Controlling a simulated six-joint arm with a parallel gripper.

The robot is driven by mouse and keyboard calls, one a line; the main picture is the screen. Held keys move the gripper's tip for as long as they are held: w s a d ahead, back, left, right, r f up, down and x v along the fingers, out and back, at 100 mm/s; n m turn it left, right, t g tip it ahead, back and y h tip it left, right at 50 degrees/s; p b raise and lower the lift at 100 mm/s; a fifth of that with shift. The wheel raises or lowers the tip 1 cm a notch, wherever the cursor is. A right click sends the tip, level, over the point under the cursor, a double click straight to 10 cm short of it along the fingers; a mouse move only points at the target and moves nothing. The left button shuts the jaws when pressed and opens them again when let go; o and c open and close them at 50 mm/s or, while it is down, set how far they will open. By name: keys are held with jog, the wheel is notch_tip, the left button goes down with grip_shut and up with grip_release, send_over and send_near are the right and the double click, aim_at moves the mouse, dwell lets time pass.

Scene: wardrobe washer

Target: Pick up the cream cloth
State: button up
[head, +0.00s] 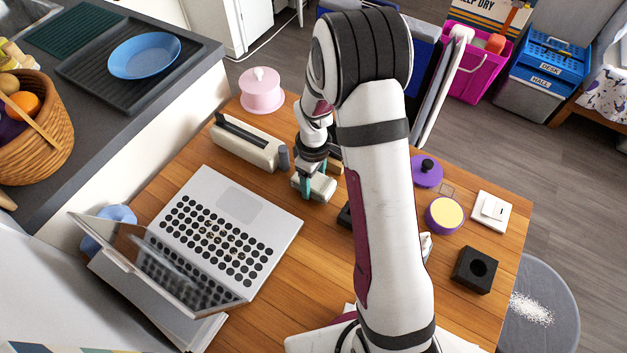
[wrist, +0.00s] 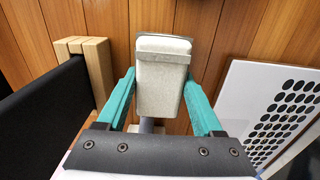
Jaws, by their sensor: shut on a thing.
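The cream cloth (head: 317,187) shows as a compact, boxy, pale bundle on or just above the wooden table, behind the laptop. In the wrist view the cloth (wrist: 162,80) is upright in the picture between two teal fingers, with a lip along its far end. My gripper (head: 313,188) is shut on it, one finger against each side; the fingers also frame it in the wrist view (wrist: 161,85). I cannot tell whether it is clear of the table. My arm hides part of the table to its right.
An open laptop (head: 225,225) lies at the left. A long cream device (head: 246,145) and a pink round box (head: 262,92) stand behind. A purple tin (head: 444,215), a white switch plate (head: 491,212) and a black block (head: 475,270) are at the right.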

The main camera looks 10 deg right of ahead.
aim_at(317, 180)
jog(key=r, duration=0.4)
jog(key=shift+s+d, duration=0.2)
jog(key=shift+d, duration=0.15)
jog(key=s+d+r, duration=0.5)
jog(key=d+r, duration=0.1)
jog(key=d, duration=0.3)
jog(key=shift+s+d+r, duration=0.15)
jog(key=shift+s+r, duration=0.1)
jog(key=shift+s, duration=0.15)
jog(key=o, duration=0.7)
jog(key=shift+c, duration=0.2)
jog(key=c, duration=0.5)
jog(key=shift+g+h, duration=0.4)
jog(key=s+d, duration=0.3)
jog(key=d, duration=0.3)
jog(key=s+d, duration=0.4)
jog(key=d, duration=0.2)
jog(key=s+d+f, duration=0.1)
jog(key=s+d, duration=0.2)
jog(key=d, duration=0.4)
jog(key=shift+s, duration=0.35)
jog(key=shift+f, duration=0.2)
jog(key=shift+f, duration=2.25)
